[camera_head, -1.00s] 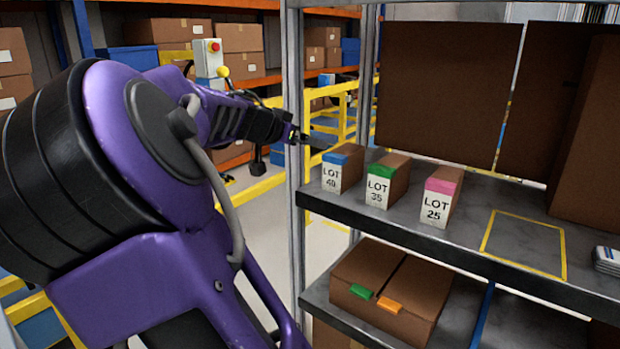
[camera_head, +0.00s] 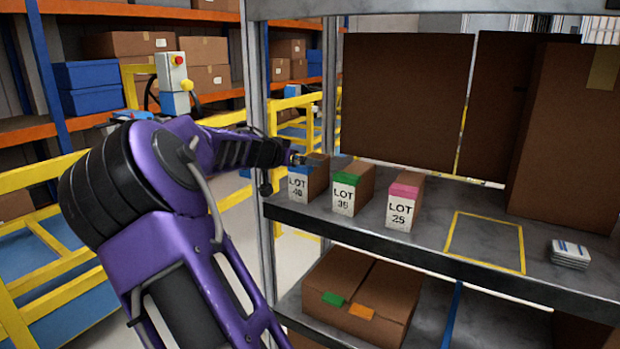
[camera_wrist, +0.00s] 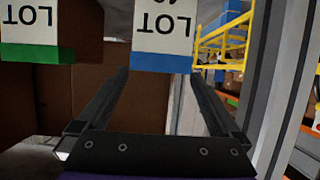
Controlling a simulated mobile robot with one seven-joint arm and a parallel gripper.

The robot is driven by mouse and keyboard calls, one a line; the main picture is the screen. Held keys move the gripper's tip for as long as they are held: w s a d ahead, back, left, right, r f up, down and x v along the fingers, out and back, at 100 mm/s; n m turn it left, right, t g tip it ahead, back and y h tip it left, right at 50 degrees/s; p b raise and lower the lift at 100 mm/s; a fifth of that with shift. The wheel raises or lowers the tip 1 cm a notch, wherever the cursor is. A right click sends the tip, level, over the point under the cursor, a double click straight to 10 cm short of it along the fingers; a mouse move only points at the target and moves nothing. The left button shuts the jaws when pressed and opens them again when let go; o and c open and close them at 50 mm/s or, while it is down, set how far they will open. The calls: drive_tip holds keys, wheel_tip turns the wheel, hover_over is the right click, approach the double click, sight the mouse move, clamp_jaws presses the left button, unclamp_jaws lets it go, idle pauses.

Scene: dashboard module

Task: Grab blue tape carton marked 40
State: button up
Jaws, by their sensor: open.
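The blue tape carton (camera_head: 314,181) stands at the left end of the upper shelf, its white label reading LOT 40. In the wrist view its label and blue tape (camera_wrist: 164,62) appear upside down at the top, partly cut off. My gripper (camera_head: 305,160) is at the carton's top in the head view, and its tips are hard to make out there. In the wrist view my gripper (camera_wrist: 160,85) is open, with its two fingers spread to either side of the blue tape. Contact with the carton cannot be told.
A green tape carton marked 35 (camera_head: 361,185) stands close to the right, then a pink tape carton marked 25 (camera_head: 404,204). A shelf post (camera_head: 258,130) is close at the left. A bare yellow outlined square (camera_head: 484,232) lies right of the cartons.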

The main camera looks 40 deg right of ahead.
drive_tip(key=shift+f+x, duration=0.2)
drive_tip(key=shift+x, duration=1.25)
drive_tip(key=shift+f+x, duration=0.2)
drive_tip(key=shift+x, duration=1.25)
drive_tip(key=shift+s+a, duration=0.1)
drive_tip(key=shift+a, duration=0.05)
clamp_jaws()
